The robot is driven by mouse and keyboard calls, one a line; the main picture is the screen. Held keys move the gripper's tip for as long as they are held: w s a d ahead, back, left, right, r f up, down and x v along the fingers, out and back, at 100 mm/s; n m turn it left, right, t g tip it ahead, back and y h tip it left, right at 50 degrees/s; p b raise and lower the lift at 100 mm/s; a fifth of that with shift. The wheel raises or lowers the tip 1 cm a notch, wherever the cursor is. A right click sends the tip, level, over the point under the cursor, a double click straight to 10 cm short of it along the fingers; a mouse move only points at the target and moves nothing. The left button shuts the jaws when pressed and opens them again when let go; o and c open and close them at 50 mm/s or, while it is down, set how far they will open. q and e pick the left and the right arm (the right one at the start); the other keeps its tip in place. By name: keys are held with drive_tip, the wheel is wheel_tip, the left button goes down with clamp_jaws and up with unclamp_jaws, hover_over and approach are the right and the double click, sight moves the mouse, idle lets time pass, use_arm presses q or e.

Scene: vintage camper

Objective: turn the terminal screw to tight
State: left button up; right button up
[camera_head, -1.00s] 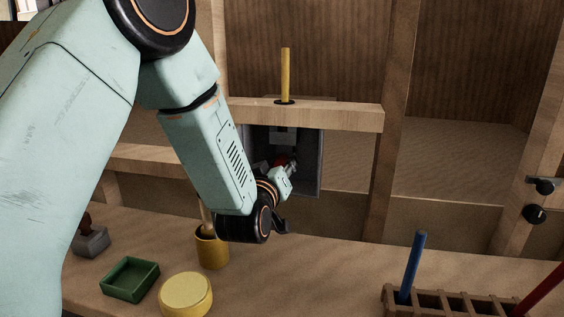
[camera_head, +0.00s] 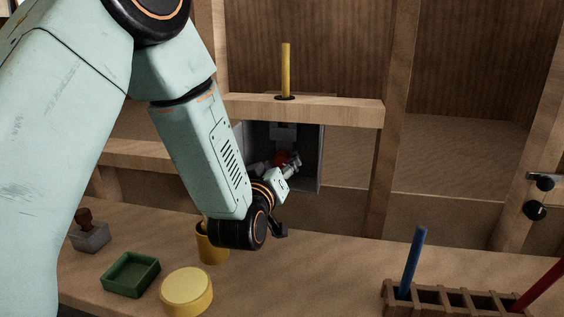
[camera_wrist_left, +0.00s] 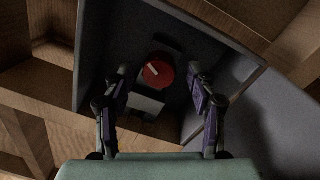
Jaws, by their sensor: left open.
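The terminal screw appears as a round red head (camera_wrist_left: 158,71) with a pale slot mark, set inside a grey box (camera_wrist_left: 95,50) in the left wrist view. In the head view the red head (camera_head: 282,158) shows small inside the grey box (camera_head: 311,160), partly hidden by my left gripper (camera_head: 294,163). In the left wrist view my left gripper (camera_wrist_left: 160,85) is open, with its two fingers apart on either side of the red head. No contact with it can be seen. The slot mark is slanted. My right gripper is not in view.
A wooden beam with a yellow rod (camera_head: 286,70) crosses above the box. On the bench stand a yellow cup (camera_head: 212,248), a yellow round lid (camera_head: 187,290), a green tray (camera_head: 131,291), a stamp (camera_head: 90,235) and a wooden rack (camera_head: 465,300) with blue and red rods.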

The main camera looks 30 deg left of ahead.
use_arm(q)
drive_tip(key=shift+s+d, duration=0.25)
drive_tip(key=shift+s, duration=1)
drive_tip(key=shift+s+d, duration=0.25)
drive_tip(key=shift+s, duration=1)
